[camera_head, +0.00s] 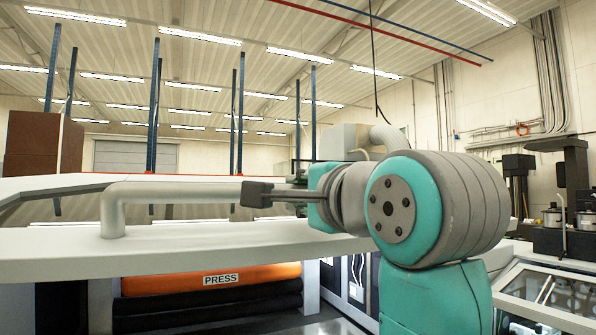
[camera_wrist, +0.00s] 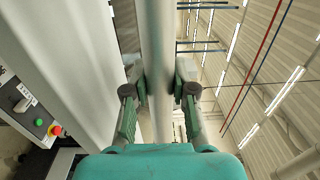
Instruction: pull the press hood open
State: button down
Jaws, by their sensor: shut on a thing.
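The press hood (camera_head: 200,247) is a pale grey-white framed panel across the left and middle of the head view, seen nearly edge-on, with an open gap below it. Its handle (camera_head: 170,193) is a grey round bar bent down into the panel at the left end. My gripper (camera_head: 257,195) reaches in from the right and is shut on the bar. In the wrist view the handle (camera_wrist: 156,40) runs between the two fingers of my gripper (camera_wrist: 160,88), beside the hood (camera_wrist: 75,70). The bar's right end is hidden by my gripper and wrist.
Below the hood is an orange panel with a PRESS label (camera_head: 221,280) above dark rollers. A glass-covered machine (camera_head: 550,300) stands at lower right. The wrist view shows a red button (camera_wrist: 55,130) on a control panel at left.

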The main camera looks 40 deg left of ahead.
jog(key=shift+d+f, duration=0.1)
jog(key=shift+f, duration=0.9)
jog(key=c, duration=0.9)
grip_release()
jog(key=shift+r, duration=0.1)
jog(key=shift+d, duration=0.1)
jog(key=v, duration=1.2)
